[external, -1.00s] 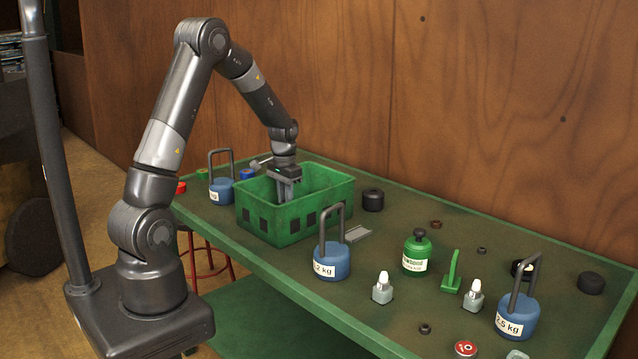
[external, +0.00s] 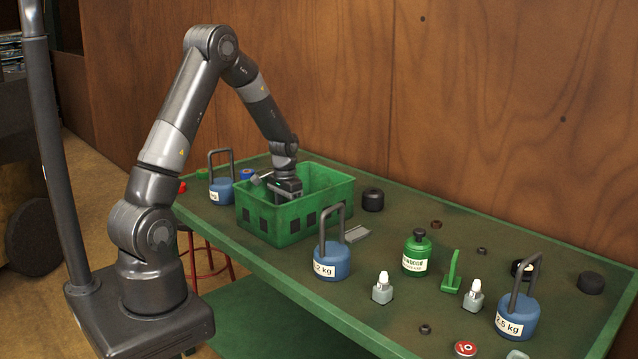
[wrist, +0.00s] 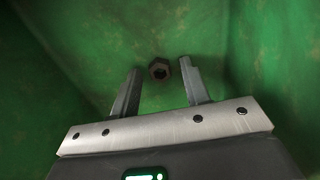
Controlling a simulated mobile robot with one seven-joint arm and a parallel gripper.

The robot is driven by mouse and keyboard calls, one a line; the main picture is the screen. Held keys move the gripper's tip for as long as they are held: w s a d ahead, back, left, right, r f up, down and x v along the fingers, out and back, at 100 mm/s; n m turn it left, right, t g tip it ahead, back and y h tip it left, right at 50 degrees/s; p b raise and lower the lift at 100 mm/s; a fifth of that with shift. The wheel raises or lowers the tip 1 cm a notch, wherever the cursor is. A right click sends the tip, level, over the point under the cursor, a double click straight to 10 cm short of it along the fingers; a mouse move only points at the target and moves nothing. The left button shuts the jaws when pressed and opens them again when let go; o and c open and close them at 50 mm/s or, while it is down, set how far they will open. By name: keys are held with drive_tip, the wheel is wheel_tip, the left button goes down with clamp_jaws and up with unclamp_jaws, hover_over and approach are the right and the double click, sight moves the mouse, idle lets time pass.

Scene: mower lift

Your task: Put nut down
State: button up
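In the wrist view a dark hex nut (wrist: 159,69) lies on the green floor of the crate. My gripper (wrist: 160,84) is open, with one finger on each side and clear gaps to the nut, which shows just past the fingertips. In the external view my gripper (external: 284,192) is down inside the green crate (external: 290,229). The crate's wall hides the fingertips and the nut there.
A blue 2 kg weight (external: 331,262) stands close in front of the crate and another blue weight (external: 221,190) at its left. A black cylinder (external: 373,200) is to its right. A green bottle (external: 416,256) and several small nuts and weights are farther right on the table.

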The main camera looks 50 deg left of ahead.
drive_tip(key=shift+r, duration=0.1)
wheel_tip(320, 180, up, 12)
drive_tip(key=s+d+r+t, duration=0.3)
drive_tip(key=s+d+r, duration=0.5)
drive_tip(key=s+r, duration=0.3)
drive_tip(key=s+d+r+t, duration=0.1)
drive_tip(key=s+d+r, duration=0.1)
drive_tip(key=s, duration=0.5)
drive_tip(key=s+d+r+t, duration=0.1)
drive_tip(key=s+d+r, duration=0.2)
drive_tip(key=s, duration=0.4)
drive_tip(key=shift+s+t, duration=0.15)
drive_tip(key=shift+t, duration=0.15)
drive_tip(key=shift+o, duration=0.3)
